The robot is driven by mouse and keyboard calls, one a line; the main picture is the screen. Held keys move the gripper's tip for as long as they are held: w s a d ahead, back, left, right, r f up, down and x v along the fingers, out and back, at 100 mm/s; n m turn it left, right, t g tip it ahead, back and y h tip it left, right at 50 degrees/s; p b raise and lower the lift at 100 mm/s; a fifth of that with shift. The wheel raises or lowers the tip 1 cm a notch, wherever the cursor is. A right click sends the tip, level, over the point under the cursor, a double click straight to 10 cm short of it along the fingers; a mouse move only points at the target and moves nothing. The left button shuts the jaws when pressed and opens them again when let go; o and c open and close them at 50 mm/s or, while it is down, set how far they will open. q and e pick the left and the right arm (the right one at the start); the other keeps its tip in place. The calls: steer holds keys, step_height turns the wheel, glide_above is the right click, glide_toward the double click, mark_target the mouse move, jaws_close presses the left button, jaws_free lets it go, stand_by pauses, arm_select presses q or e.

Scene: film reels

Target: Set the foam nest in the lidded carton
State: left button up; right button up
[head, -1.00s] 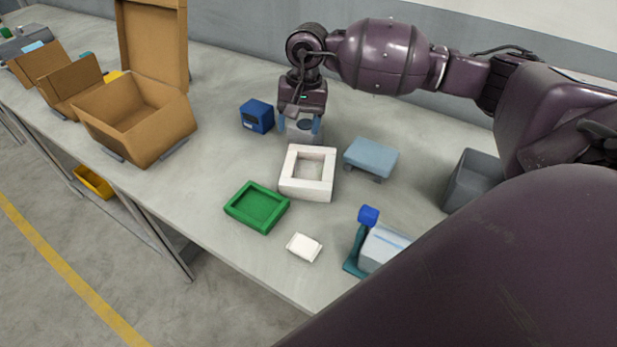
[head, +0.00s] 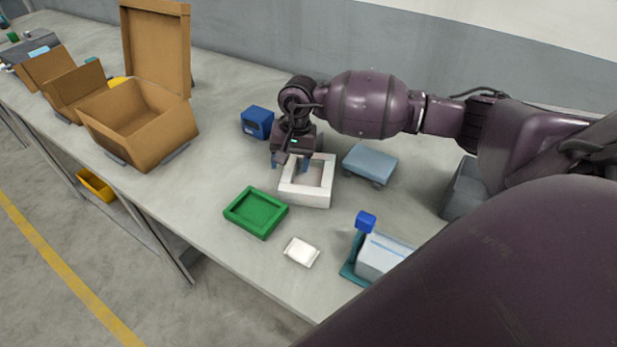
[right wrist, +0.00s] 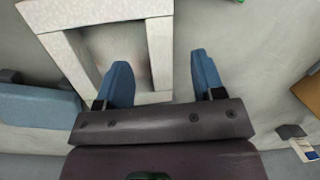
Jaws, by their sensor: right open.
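The foam nest (head: 307,194), a white square frame with a hollow middle, lies flat on the table. It also shows in the right wrist view (right wrist: 160,45). My right gripper (head: 290,165) is open at the nest's far left corner. In the right wrist view one side wall of the nest lies between the two blue fingers (right wrist: 160,65), with gaps visible. Contact with the nest cannot be told. The lidded carton (head: 150,145), brown cardboard, stands open at the left with its lid upright behind. Its inside looks empty. My left gripper is not in view.
A green tray (head: 238,222), a small white block (head: 301,251), a blue box (head: 257,122) and a blue-grey block (head: 370,163) surround the nest. A teal stand (head: 356,262) and grey bin (head: 462,190) are at right. Table between carton and green tray is clear.

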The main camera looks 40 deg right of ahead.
steer(key=shift+a+f, duration=0.25)
steer(key=shift+f, duration=1)
steer(key=shift+c, duration=0.3)
jaws_close()
